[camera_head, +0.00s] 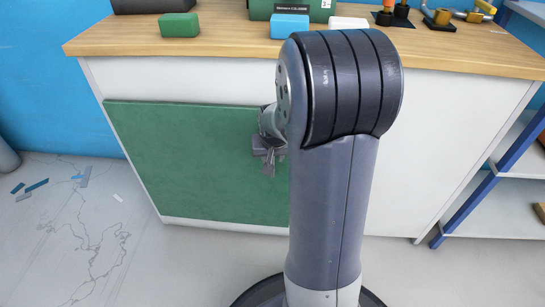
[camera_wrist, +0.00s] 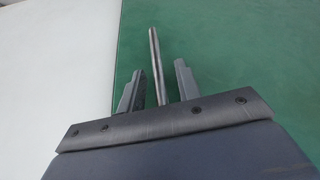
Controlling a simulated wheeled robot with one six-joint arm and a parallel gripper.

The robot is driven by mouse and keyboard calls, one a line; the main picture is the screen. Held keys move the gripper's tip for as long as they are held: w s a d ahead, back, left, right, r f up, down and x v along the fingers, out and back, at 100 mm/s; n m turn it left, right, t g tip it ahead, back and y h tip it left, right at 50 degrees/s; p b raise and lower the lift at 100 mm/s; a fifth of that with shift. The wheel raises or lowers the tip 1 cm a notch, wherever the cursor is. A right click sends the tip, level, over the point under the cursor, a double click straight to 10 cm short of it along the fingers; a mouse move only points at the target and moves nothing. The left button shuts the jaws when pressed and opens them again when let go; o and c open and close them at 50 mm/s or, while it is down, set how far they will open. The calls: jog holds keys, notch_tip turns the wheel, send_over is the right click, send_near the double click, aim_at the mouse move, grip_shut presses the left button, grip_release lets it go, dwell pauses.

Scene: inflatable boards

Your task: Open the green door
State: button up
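The green door (camera_head: 190,155) is a flat panel on the left part of the white cabinet's front and looks closed against it. It also fills the right side of the wrist view (camera_wrist: 255,60). A thin metal bar handle (camera_wrist: 155,55) stands out in front of the door, near its edge. My gripper (camera_wrist: 159,82) is open, with one finger on each side of the bar and visible gaps to both. In the head view my gripper (camera_head: 268,160) is at the door's right part, partly hidden by my own arm, which also hides the handle.
The white cabinet (camera_head: 425,140) has a wooden top (camera_head: 225,40) with a green block (camera_head: 179,25), a blue block (camera_head: 290,26) and tools on it. A blue-framed shelf (camera_head: 465,210) stands at the right. Floor at the left is mostly clear, with small scraps (camera_head: 37,186).

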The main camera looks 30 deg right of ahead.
jog(key=shift+c, duration=0.5)
grip_shut()
jog(key=shift+s, duration=0.1)
